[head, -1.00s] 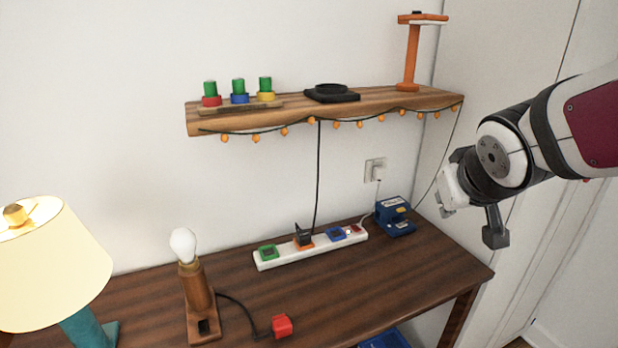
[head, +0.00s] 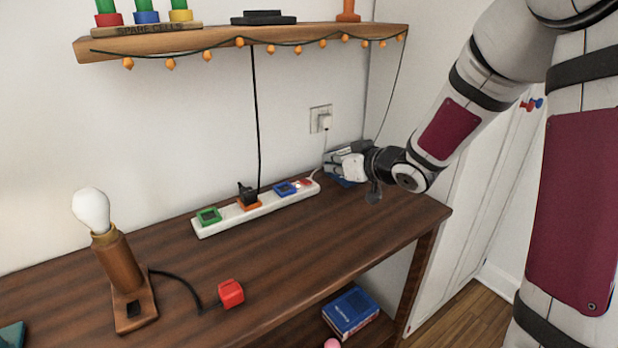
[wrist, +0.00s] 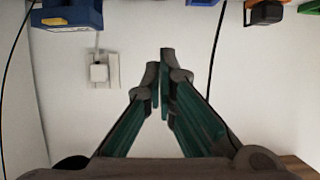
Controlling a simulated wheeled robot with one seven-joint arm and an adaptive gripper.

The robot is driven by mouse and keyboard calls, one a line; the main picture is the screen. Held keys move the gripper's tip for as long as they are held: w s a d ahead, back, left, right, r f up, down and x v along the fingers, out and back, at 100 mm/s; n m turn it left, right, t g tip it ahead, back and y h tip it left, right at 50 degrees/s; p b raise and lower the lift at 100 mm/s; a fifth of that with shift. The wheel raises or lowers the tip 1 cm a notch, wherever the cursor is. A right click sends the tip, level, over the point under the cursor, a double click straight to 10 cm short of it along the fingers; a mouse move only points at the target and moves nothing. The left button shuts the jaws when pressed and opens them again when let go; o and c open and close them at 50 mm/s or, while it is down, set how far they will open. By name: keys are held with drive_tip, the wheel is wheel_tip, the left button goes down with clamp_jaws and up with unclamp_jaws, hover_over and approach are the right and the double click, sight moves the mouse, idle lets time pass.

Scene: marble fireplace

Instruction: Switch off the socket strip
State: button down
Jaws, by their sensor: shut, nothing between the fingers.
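The white socket strip (head: 270,204) lies along the back of the wooden table in the head view. It has green, orange and blue sockets, and a small red switch (head: 306,183) at its right end. A black plug (head: 247,192) sits in the orange socket. Whether the switch is lit or which way it is tipped is too small to tell. My gripper (head: 338,163) is just right of and above the strip's switch end. In the wrist view its fingers (wrist: 159,65) are shut and empty. The switch does not show in the wrist view.
A blue box (head: 345,181) is partly hidden behind my gripper; it also shows in the wrist view (wrist: 66,15). A wall outlet (head: 321,119) is above. A bulb lamp (head: 117,250) and red plug (head: 231,293) are at the front left. A shelf (head: 220,40) overhangs the strip.

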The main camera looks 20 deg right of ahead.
drive_tip(key=b, duration=0.3)
hover_over(306, 182)
drive_tip(key=s, duration=0.2)
drive_tip(key=f, duration=0.4)
drive_tip(key=shift+w+d, duration=0.2)
drive_tip(key=shift+d, duration=0.15)
drive_tip(key=shift+s+d+f+b, duration=0.1)
drive_tip(key=shift+f+b, duration=0.15)
drive_tip(key=shift+f, duration=0.35)
drive_tip(key=shift+s+d+f+b, duration=0.1)
drive_tip(key=shift+f+b, duration=0.15)
drive_tip(key=shift+f, duration=0.35)
drive_tip(key=shift+s+f, duration=0.15)
drive_tip(key=shift+f, duration=0.45)
